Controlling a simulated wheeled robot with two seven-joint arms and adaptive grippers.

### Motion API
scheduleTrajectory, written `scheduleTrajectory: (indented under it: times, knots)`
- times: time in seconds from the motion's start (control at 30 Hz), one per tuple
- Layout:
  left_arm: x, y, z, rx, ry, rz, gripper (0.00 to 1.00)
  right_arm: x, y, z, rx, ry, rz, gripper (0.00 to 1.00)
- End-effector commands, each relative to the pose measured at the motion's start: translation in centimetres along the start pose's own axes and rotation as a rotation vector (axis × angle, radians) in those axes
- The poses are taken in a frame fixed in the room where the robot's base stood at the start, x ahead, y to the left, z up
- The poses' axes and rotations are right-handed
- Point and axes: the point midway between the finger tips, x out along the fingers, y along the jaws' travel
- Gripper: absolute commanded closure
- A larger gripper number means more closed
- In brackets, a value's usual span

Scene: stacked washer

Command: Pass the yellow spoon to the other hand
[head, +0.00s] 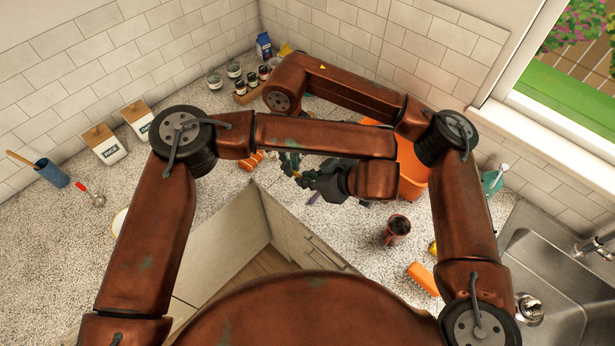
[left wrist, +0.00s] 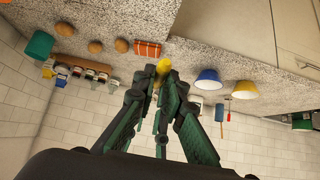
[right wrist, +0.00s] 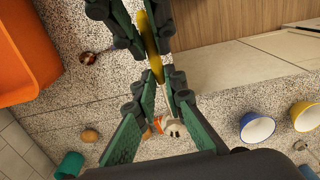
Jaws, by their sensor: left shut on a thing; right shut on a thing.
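The yellow spoon (head: 297,175) is held in the air above the counter corner, and only a small part shows in the head view. In the right wrist view the yellow spoon (right wrist: 151,45) runs between two sets of fingers. My left gripper (head: 304,179) is shut on it; its tips meet the yellow piece (left wrist: 163,68) in the left wrist view. My right gripper (right wrist: 160,85) is also shut on the spoon, facing the left one; in the head view it is mostly hidden behind my crossed forearms.
An orange bin (head: 413,165) stands behind my left wrist. A dark red mug (head: 397,229) and an orange brush (head: 423,278) are near the sink (head: 565,275). Blue (right wrist: 257,127) and yellow (right wrist: 305,116) bowls show in the right wrist view. Spice jars (head: 252,82) stand at the back.

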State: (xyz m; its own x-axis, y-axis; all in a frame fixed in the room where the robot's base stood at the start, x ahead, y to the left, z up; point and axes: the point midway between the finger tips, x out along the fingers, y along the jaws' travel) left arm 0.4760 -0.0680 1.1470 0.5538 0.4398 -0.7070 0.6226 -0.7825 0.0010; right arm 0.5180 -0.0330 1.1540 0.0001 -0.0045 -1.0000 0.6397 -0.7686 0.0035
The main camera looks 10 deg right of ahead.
Motion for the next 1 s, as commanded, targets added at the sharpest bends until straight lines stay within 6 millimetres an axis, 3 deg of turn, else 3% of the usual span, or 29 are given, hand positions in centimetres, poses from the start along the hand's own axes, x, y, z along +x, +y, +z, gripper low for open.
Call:
scheduleTrajectory:
  times: [0.13,0.17,0.47,0.77,1.0]
  knots:
    - [-0.1,0.1,0.0,-0.001,0.000,0.004,1.00,0.0,-0.2,0.0,-0.002,0.001,-0.003,1.00]
    - [-0.1,0.1,0.0,-0.001,0.000,0.004,1.00,0.0,-0.2,0.0,-0.003,0.001,-0.003,0.89]
    - [-0.1,0.1,0.0,-0.001,0.000,0.003,1.00,0.0,-0.1,0.0,-0.002,0.000,-0.002,0.69]
    - [0.0,0.1,0.0,0.000,0.000,0.002,1.00,-0.2,-0.1,0.0,-0.001,0.001,-0.001,0.69]
    - [0.0,0.1,0.0,0.000,0.000,0.002,1.00,-3.0,0.0,-0.1,0.000,0.003,0.000,0.69]
